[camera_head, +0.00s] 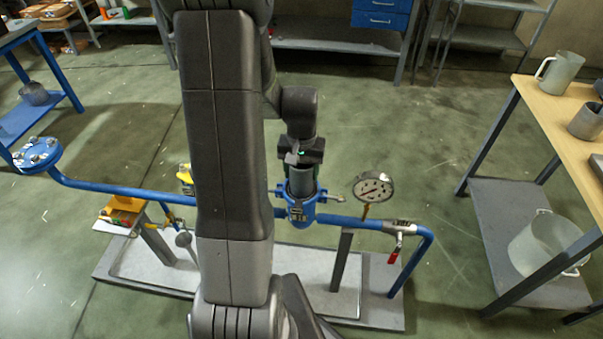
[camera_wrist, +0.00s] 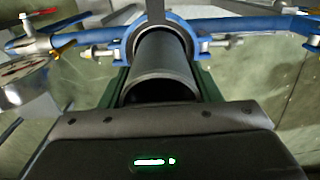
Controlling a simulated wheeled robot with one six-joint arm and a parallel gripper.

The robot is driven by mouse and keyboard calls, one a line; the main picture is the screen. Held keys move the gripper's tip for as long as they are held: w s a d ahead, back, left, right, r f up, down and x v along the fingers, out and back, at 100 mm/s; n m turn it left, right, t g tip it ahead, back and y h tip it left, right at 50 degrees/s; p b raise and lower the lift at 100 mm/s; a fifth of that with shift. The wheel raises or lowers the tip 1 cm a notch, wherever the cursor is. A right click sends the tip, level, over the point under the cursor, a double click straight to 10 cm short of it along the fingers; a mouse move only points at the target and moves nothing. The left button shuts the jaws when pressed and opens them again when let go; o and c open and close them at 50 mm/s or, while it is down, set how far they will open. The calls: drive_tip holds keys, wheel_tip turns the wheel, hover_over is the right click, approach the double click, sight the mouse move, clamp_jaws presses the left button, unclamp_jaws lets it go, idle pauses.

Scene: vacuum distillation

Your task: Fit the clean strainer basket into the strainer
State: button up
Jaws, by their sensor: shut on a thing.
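The strainer basket, a grey cylinder (camera_head: 301,181), stands upright between my gripper and the blue strainer body (camera_head: 299,211). My gripper (camera_head: 301,170) is shut on the basket from above. In the wrist view the basket (camera_wrist: 163,62) runs away from the gripper fingers (camera_wrist: 163,88) toward the strainer's blue ring (camera_wrist: 125,45). Its far end lies at or inside the strainer opening. How deep it sits I cannot tell. The strainer's inside is hidden by the basket.
A pressure gauge (camera_head: 373,188) stands on the blue pipe (camera_head: 345,220) to the right, with a red-handled valve (camera_head: 394,256) beyond it. A yellow-topped bench (camera_head: 545,120) stands at far right, with a bucket (camera_head: 545,245) on its lower shelf. Floor between is clear.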

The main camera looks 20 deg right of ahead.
drive_tip(key=shift+f, duration=0.4)
drive_tip(key=shift+f, duration=0.15)
drive_tip(key=shift+f+b, duration=0.25)
drive_tip(key=shift+b, duration=0.1)
drive_tip(key=o, duration=1.1)
drive_tip(key=shift+c, duration=0.2)
drive_tip(key=shift+r, duration=0.1)
drive_tip(key=shift+r+p, duration=0.55)
wheel_tip(320, 180, up, 12)
drive_tip(key=shift+f, duration=0.2)
